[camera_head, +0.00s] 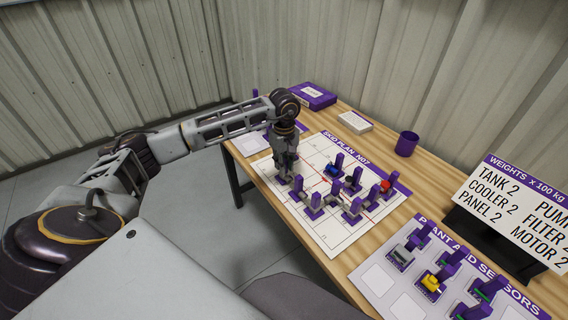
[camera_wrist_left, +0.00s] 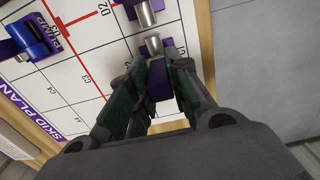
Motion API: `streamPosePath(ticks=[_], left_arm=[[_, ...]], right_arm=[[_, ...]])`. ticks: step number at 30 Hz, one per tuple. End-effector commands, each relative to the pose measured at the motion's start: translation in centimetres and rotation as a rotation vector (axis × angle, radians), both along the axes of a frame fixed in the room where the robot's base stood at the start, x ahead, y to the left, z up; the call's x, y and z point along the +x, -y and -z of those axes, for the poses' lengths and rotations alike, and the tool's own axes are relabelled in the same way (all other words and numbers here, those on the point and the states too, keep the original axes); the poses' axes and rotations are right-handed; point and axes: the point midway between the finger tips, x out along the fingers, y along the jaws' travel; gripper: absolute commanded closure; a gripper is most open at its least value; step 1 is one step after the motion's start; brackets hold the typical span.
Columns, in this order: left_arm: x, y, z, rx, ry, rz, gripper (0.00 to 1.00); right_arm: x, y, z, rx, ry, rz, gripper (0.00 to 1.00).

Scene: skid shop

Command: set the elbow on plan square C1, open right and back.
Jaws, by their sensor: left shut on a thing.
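My left gripper (camera_head: 285,168) is over the far left part of the skid plan sheet (camera_head: 318,152). In the left wrist view its green-padded fingers (camera_wrist_left: 158,78) are shut on a purple upright grip of the elbow (camera_wrist_left: 153,45), whose grey metal pipe end shows just beyond the fingers. In the head view the gripper mostly hides the elbow. Another grey pipe end (camera_wrist_left: 145,12) is close to it at the top of the wrist view. My right gripper is not in view.
Several purple-handled parts stand on the plan, including a blue pump (camera_wrist_left: 32,38) and a red-topped part (camera_head: 386,186). A plant and sensors sheet (camera_head: 378,280) holds more parts at front right. A purple cup (camera_head: 406,144), a purple box (camera_head: 312,96) and a weights sign (camera_head: 515,205) stand behind.

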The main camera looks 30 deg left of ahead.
Motion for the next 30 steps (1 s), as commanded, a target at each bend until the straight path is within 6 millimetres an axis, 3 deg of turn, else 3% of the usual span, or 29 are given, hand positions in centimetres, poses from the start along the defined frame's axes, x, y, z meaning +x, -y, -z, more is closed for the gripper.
streamPosePath(ticks=[24,25,30], left_arm=[[0.02,-0.01,0.76,0.0,0.001,0.0,1.0],[0.02,-0.01,0.74,0.0,0.001,0.0,0.78],[0.02,-0.01,0.72,0.0,0.001,0.0,0.56]], right_arm=[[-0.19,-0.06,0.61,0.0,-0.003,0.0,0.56],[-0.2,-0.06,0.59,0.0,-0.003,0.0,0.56],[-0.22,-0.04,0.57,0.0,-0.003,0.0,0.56]])
